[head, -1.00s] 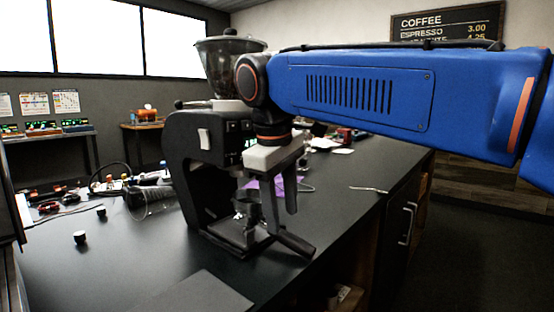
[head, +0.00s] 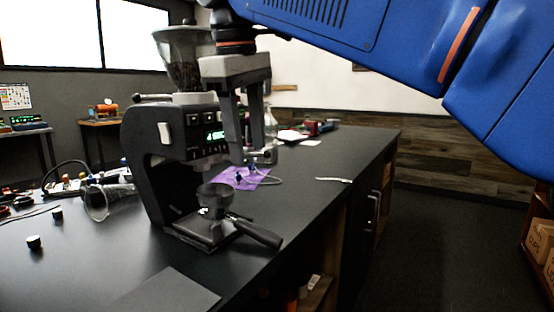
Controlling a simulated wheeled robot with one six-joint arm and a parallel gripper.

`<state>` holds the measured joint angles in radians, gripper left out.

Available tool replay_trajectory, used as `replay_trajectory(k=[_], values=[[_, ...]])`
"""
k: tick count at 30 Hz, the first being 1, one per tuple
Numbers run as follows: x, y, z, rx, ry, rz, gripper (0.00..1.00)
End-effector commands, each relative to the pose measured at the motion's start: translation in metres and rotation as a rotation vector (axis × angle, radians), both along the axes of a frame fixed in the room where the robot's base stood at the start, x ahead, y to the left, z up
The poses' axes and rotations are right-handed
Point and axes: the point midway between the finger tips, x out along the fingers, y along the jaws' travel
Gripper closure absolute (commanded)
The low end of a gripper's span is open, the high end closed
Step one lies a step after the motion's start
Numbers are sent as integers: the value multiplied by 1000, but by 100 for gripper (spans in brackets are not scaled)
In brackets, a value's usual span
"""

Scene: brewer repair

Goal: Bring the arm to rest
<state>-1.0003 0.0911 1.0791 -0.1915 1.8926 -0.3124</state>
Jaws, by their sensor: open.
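My gripper (head: 247,158) hangs from the blue arm at the upper middle, its two grey fingers pointing down, apart and empty. It is in front of the right side of the black espresso machine (head: 158,150), above the portafilter. The portafilter (head: 216,196) rests on the machine's base (head: 205,232), its dark handle pointing to the lower right. The fingers are clear of it. My arm reaches in from the upper right and hides part of the back wall.
Floor at right is open, with boxes (head: 540,245) at the edge.

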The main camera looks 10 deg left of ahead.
Motion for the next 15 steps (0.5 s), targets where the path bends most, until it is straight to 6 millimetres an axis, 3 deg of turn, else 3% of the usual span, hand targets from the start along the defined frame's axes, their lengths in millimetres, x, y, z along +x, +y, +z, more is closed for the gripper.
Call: replay_trajectory(k=[9,15], values=[[35,-118,-44,79,-23,-228,54],[36,-195,-87,135,-42,-388,54]])
